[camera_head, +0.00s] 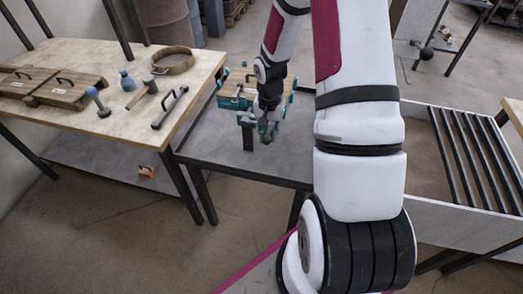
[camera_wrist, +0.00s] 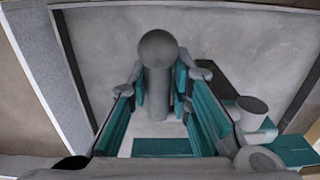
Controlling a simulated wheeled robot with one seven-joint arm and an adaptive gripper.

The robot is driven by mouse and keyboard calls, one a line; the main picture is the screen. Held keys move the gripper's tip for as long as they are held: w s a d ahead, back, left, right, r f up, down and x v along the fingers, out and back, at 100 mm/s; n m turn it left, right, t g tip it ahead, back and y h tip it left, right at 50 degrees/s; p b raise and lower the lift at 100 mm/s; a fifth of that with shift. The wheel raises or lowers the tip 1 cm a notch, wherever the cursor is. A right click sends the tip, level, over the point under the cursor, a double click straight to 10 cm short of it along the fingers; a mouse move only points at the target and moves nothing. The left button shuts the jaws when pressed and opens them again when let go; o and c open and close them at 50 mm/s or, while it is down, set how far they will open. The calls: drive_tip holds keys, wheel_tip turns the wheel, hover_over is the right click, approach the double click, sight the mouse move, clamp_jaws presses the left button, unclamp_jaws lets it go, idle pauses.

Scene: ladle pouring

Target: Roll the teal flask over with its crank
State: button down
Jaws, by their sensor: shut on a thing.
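The teal flask (camera_head: 236,101), with wood-coloured faces between teal parts, is on the grey table in the head view, partly hidden behind my arm. A teal support with a dark post stands at its near side. My gripper (camera_head: 268,132) points down at the near side of the flask. In the wrist view my gripper (camera_wrist: 159,92) has its fingers closed on both sides of the crank's grey handle (camera_wrist: 157,50), a cylinder with a round end. The rest of the crank is hidden. Teal parts with grey round pieces show at the right there.
A light wooden table (camera_head: 55,55) at left holds a wooden board with handles (camera_head: 50,88), a round ring (camera_head: 172,62), a mallet (camera_head: 142,92) and small tools. A slatted grey bin (camera_head: 465,225) stands at right. The grey table's near part is bare.

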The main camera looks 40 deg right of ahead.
drive_tip(key=shift+r+p, duration=0.6)
drive_tip(key=shift+r, duration=0.75)
drive_tip(key=w+a+r+b, duration=0.2)
drive_tip(key=w+a+r, duration=0.4)
drive_tip(key=w, duration=0.3)
drive_tip(key=shift+a+r, duration=0.15)
drive_tip(key=shift+a, duration=0.5)
idle(0.4)
drive_tip(key=shift+w+a+f+b, duration=0.3)
drive_tip(key=shift+w+a+b, duration=0.1)
drive_tip(key=shift+w+b, duration=0.15)
drive_tip(key=shift+w+a+f+b, duration=0.3)
drive_tip(key=shift+w+a+b, duration=0.1)
drive_tip(key=shift+w, duration=0.1)
drive_tip(key=w+a+f+b, duration=0.2)
drive_tip(key=w+f+b, duration=0.1)
drive_tip(key=f+b, duration=0.2)
drive_tip(key=shift+a+f, duration=0.35)
drive_tip(key=shift+f, duration=1)
drive_tip(key=c, duration=1.2)
unclamp_jaws()
drive_tip(key=shift+w+d, duration=0.1)
drive_tip(key=shift+w, duration=0.05)
